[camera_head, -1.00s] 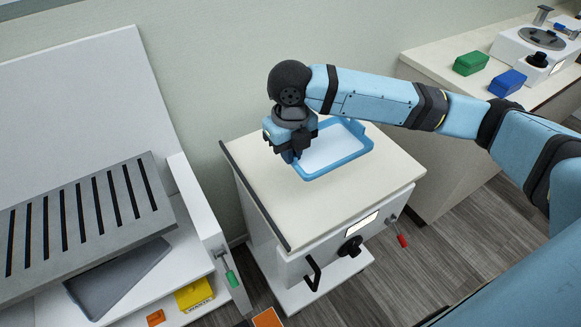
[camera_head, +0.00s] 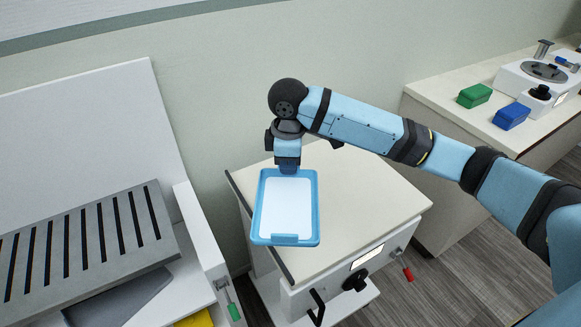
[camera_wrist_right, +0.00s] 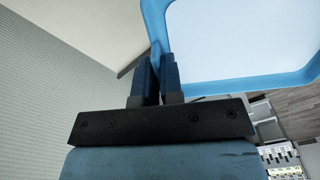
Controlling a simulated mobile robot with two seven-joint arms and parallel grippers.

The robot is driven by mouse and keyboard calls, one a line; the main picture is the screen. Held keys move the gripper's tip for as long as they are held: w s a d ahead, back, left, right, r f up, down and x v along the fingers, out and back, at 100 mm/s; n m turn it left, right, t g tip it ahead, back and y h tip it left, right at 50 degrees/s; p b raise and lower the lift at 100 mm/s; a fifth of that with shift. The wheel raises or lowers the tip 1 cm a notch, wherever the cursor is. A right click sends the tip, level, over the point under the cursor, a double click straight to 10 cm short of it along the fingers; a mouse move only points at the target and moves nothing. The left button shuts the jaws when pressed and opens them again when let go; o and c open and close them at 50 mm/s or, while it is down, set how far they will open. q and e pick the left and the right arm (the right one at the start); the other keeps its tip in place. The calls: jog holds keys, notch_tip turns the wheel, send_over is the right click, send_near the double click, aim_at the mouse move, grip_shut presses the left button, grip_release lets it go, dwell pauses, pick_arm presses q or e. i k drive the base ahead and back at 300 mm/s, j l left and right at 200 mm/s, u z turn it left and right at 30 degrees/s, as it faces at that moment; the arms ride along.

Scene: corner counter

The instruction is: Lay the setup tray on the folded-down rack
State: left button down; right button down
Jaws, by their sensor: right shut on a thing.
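The setup tray (camera_head: 286,208) is a shallow blue tray with a white floor. My right gripper (camera_head: 288,166) is shut on its far rim, and the tray reaches from there toward the viewer, over the left part of the cart top. It looks raised above that top. The right wrist view shows the two dark fingers (camera_wrist_right: 155,78) closed at the blue rim of the tray (camera_wrist_right: 225,50). The rack (camera_head: 85,245) is a grey slotted panel at the left, apart from the tray. My left gripper is not in view.
The white cart (camera_head: 375,205) has a bare top right of the tray and a red-tipped lever (camera_head: 407,273). A white upright side panel (camera_head: 200,235) with a green-tipped lever (camera_head: 233,310) stands between rack and cart. Green (camera_head: 474,95) and blue (camera_head: 511,116) boxes sit on the right counter.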

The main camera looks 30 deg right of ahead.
aim_at(122, 229)
jog(key=j+u, duration=0.15)
jog(key=u, duration=0.35)
jog(key=i+j+u, duration=0.1)
jog(key=u, duration=0.4)
jog(key=j+u, duration=0.1)
jog(key=u, duration=0.4)
jog(key=i+j, duration=0.1)
jog(key=i, duration=0.1)
